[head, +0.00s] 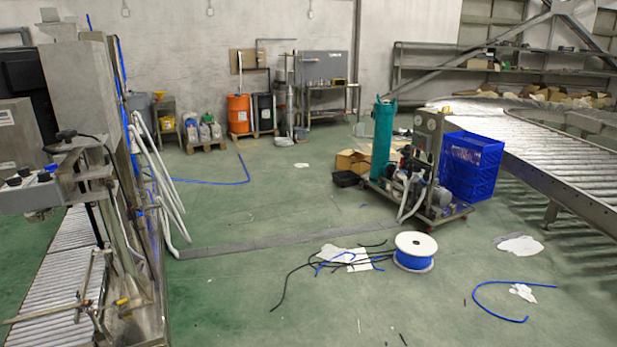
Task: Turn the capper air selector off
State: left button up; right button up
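Neither of my grippers is in view. A tall grey machine (75,90) stands at the left edge, over a roller conveyor (50,285). A small grey box (30,192) with black knobs on top sticks out from its side. I cannot tell whether one of these knobs is the capper air selector, or how any is set. A wheeled cart (415,205) at centre right carries a green cylinder (383,142), a pump and an upright grey panel (427,130) with round gauges. Any selector on that panel is too small to make out.
A white-flanged spool of blue hose (415,252), black cables (300,275) and a blue hose piece (480,300) lie on the green floor. A blue crate (470,165) stands beside the cart, near a curved roller conveyor (530,150). The floor at centre left is mostly clear.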

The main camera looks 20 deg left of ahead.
aim_at(51, 168)
jog(key=i+j+u, duration=0.15)
jog(key=i+u, duration=0.55)
jog(key=i, duration=0.15)
jog(key=i+l+u, duration=0.1)
jog(key=i+u, duration=0.25)
jog(key=i, duration=0.15)
